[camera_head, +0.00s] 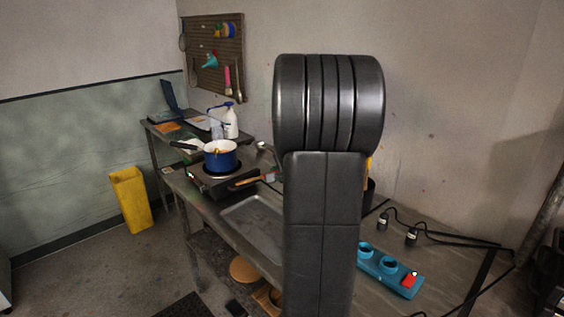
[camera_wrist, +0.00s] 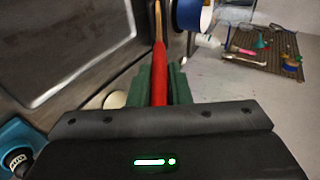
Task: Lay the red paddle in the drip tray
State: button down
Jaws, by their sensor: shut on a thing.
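My gripper (camera_wrist: 160,84) is shut on the red paddle (camera_wrist: 160,75) in the wrist view, its green fingers on both sides of the red shaft. The paddle points away from me and ends in a pale wooden part. The drip tray (camera_wrist: 72,62), a shallow grey metal pan, lies to the left of the paddle there. In the head view the drip tray (camera_head: 252,227) lies on the bench, partly hidden by my arm. My arm also hides the gripper. A wooden piece by the hot plate there may be the paddle's end.
A blue pot (camera_head: 221,158) stands on the hot plate (camera_head: 213,178), just beyond the tray; the pot (camera_wrist: 192,14) is close right of the paddle in the wrist view.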

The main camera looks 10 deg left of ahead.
jog(key=shift+w+f, duration=0.15)
jog(key=shift+w, duration=0.15)
jog(key=shift+s+f+b, duration=0.2)
jog(key=shift+f+b, duration=0.2)
jog(key=shift+b, duration=0.05)
notch_tip(320, 180, down, 10)
jog(key=b, duration=0.8)
jog(key=shift+w+r, duration=0.1)
jog(key=shift+r, duration=0.05)
jog(key=c, duration=1.3)
grip_release()
jog(key=shift+o, duration=0.2)
jog(key=shift+d, duration=0.1)
